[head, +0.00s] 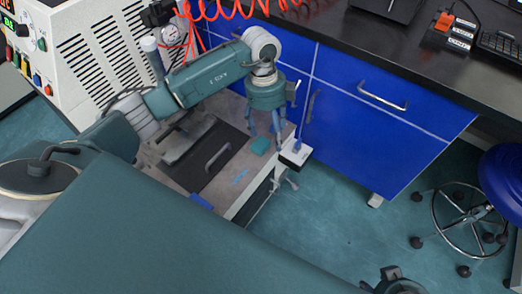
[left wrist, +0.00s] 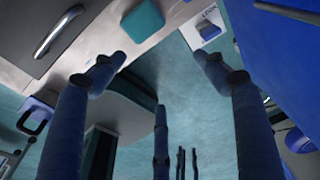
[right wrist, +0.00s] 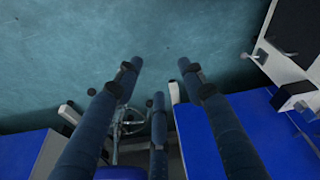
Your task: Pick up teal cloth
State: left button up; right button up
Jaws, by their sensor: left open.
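The teal cloth (head: 260,145) is a small square that lies on the light grey worktop near its right corner. It also shows at the top of the left wrist view (left wrist: 143,19). My left gripper (head: 276,137) is open and empty, with its fingers pointing down just right of the cloth in the head view. In the left wrist view the cloth is beyond the fingertips, and I see no contact. My right gripper (right wrist: 160,64) has its fingers apart and empty, over the floor.
A dark panel with a metal handle (head: 217,157) is left of the cloth. A small white box (head: 295,153) is at the worktop's right edge. Blue cabinets (head: 365,125) stand behind, and orange coiled hoses (head: 235,12) hang above. A blue stool (head: 503,180) is at right. The floor between is clear.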

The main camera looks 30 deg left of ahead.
pick_arm(q)
jog(key=w+a+n+y, duration=0.1)
jog(key=a+y, duration=0.1)
jog(key=a, duration=0.2)
jog(key=b, duration=0.1)
send_over(261, 143)
jog(key=f, duration=0.4)
jog(key=shift+s+d+f, duration=0.15)
jog(key=shift+s+f, duration=0.05)
jog(key=shift+s, duration=0.1)
jog(key=shift+f+b, duration=0.35)
jog(key=shift+f, duration=0.2)
notch_tip(261, 143, down, 2)
jog(key=shift+w+f+b, duration=0.15)
jog(key=shift+f+b, duration=0.1)
jog(key=shift+b, duration=0.25)
jog(key=shift+f, duration=0.95)
jog(key=c, duration=1.1)
pick_arm(e)
jog(key=shift+w+a+r+t, duration=0.2)
jog(key=shift+w+r+t, duration=0.1)
jog(key=shift+w, duration=0.25)
jog(key=shift+w+a+r+t, duration=0.15)
jog(key=shift+w+r+t, duration=0.15)
jog(key=shift+w, duration=0.2)
